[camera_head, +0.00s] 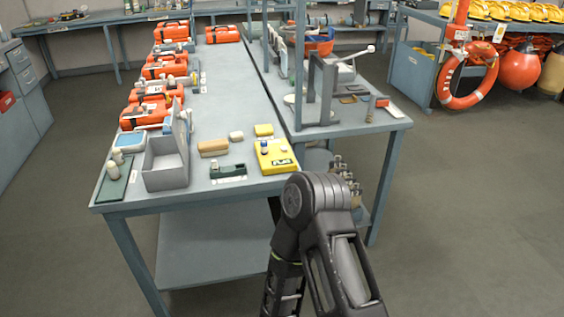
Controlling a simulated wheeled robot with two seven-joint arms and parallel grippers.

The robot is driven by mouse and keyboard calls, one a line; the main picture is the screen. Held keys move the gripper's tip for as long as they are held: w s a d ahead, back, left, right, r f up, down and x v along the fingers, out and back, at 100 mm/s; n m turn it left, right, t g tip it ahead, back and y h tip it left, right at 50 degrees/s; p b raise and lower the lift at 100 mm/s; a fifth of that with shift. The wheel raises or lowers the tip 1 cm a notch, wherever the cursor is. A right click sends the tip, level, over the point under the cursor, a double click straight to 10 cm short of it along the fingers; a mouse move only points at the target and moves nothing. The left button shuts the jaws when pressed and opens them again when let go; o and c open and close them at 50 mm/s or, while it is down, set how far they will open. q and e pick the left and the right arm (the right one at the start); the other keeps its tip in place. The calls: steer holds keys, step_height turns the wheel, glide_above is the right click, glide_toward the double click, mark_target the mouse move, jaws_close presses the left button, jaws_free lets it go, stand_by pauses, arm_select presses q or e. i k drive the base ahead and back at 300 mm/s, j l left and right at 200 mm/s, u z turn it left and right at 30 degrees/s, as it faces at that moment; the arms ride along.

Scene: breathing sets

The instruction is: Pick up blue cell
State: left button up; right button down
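A small blue-topped cylinder (264,147) stands on the yellow box (278,160) at the front right of the near bench; it may be the blue cell. A small pale cylinder (113,170) stands on a dark green plate (110,187) at the front left. Another small cylinder (117,156), bluish on top, is just behind it, too small to tell clearly. One black arm of mine rises from the bottom edge, bent at its elbow in front of the bench. Neither gripper shows in this view.
The grey bench (222,191) also holds an open grey box (165,165), a dark green holder (228,170), a tan block (213,148) and a row of orange cases (146,116). A metal frame (318,95) stands to the right. The floor (470,210) at right is clear.

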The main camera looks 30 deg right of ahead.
mark_target(263, 143)
steer(key=i+j, duration=0.3)
steer(key=i, duration=0.15)
steer(key=i+j, duration=0.25)
steer(key=i, duration=0.15)
steer(key=i+j, duration=0.3)
steer(key=i, duration=0.15)
steer(key=z, duration=3.05)
